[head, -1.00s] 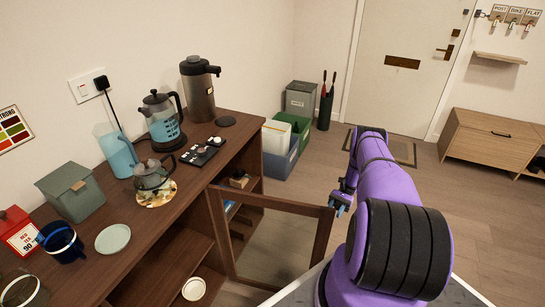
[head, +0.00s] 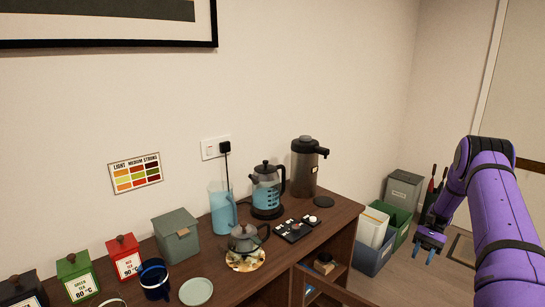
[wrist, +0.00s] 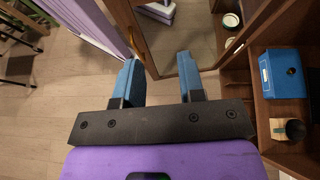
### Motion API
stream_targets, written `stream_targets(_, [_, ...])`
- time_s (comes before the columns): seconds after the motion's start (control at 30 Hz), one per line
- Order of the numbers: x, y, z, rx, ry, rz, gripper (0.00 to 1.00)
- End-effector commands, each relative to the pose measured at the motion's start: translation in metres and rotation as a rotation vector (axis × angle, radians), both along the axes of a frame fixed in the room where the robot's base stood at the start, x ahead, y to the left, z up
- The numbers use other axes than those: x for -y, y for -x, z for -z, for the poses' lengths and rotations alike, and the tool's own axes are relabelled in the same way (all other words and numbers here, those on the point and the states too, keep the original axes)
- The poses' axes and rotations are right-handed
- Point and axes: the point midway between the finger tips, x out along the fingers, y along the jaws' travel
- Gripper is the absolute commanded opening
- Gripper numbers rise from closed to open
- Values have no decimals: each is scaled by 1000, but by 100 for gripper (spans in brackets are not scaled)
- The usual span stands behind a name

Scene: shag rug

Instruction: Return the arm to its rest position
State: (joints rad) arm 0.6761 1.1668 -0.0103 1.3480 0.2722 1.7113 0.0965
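My purple arm reaches in from the right in the head view, bent at the elbow with the forearm hanging down. My gripper (head: 431,246) is at the right, beside the cabinet's far end and apart from the tea things. In the wrist view my gripper (wrist: 161,85) points down past the cabinet. Its two blue fingers stand apart with nothing between them, only the cabinet door and floor beyond.
A wooden cabinet (head: 328,221) bears a kettle (head: 267,190), a teapot (head: 244,238), a dispenser (head: 306,168) and canisters. Its glass door (wrist: 177,39) stands open near my gripper. A blue box (wrist: 281,74) is on a shelf. Bins (head: 372,240) stand beyond; bare floor shows at left in the wrist view.

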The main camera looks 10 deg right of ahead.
Motion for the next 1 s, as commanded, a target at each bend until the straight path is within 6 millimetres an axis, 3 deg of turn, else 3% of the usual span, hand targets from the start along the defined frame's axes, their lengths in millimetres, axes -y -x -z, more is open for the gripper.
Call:
stream_targets(0.03, [-7, -7, -22, 27, 27, -20, 36])
stream_targets(0.1, [-16, -13, -47, 60, 62, -46, 36])
stream_targets(0.5, [-80, -23, -181, 264, 245, -187, 36])
stream_targets(0.77, [-129, -7, -257, 409, 352, -277, 36])
stream_targets(1.0, [-175, 21, -316, 551, 442, -357, 36])
